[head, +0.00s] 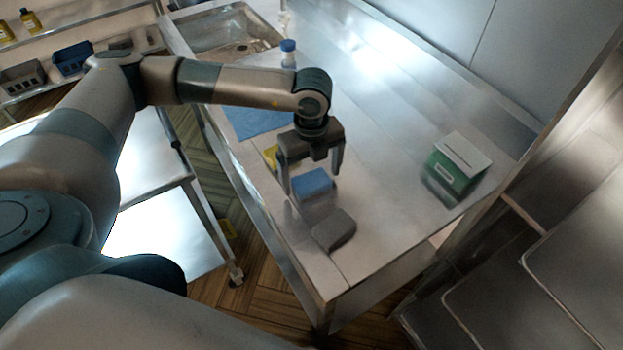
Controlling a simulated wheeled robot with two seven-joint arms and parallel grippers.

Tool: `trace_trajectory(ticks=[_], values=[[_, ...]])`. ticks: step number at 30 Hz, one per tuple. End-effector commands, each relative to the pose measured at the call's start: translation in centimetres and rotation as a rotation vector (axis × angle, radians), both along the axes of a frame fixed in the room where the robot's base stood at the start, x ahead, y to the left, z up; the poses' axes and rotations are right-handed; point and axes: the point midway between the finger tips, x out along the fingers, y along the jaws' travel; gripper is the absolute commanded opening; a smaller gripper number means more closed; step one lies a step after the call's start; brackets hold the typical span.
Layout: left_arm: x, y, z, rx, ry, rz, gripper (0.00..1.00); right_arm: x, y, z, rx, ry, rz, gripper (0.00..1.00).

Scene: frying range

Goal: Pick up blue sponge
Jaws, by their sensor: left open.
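The blue sponge (313,184) lies on the steel counter (385,165) near its front left edge. My left gripper (311,184) is open and points down, with one finger on each side of the sponge in the picture. I cannot tell whether the fingers touch it or how far above the counter they are. My right gripper is out of view.
A grey block (334,230) lies just in front of the sponge. A yellow item (271,157) and a blue cloth (262,121) lie behind it. A green-and-white box (456,166) stands at right. A blue-capped bottle (288,53) stands near the sink (222,32). The counter's middle is clear.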

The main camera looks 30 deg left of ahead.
Motion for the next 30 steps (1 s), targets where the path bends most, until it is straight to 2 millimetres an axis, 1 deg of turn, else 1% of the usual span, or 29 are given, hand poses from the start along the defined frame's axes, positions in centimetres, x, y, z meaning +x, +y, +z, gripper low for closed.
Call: trace_trajectory(ticks=[3, 14, 15, 20, 21, 30], values=[[-0.02, -0.02, -0.27, 0.000, 0.000, -0.001, 0.91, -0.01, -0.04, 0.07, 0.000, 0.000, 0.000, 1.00], [-0.02, -0.02, -0.25, 0.000, 0.000, 0.000, 0.91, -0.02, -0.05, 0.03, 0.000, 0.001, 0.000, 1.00], [-0.02, -0.02, -0.24, 0.000, 0.000, 0.000, 0.88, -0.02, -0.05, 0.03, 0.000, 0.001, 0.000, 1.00], [-0.02, -0.02, -0.24, 0.000, 0.000, 0.000, 0.50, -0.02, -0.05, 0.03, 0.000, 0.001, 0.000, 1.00], [-0.02, -0.02, -0.24, 0.000, 0.000, 0.000, 0.47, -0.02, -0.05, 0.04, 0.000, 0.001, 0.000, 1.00], [-0.01, -0.03, -0.17, 0.000, 0.000, 0.000, 0.47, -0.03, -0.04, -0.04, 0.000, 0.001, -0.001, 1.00]])
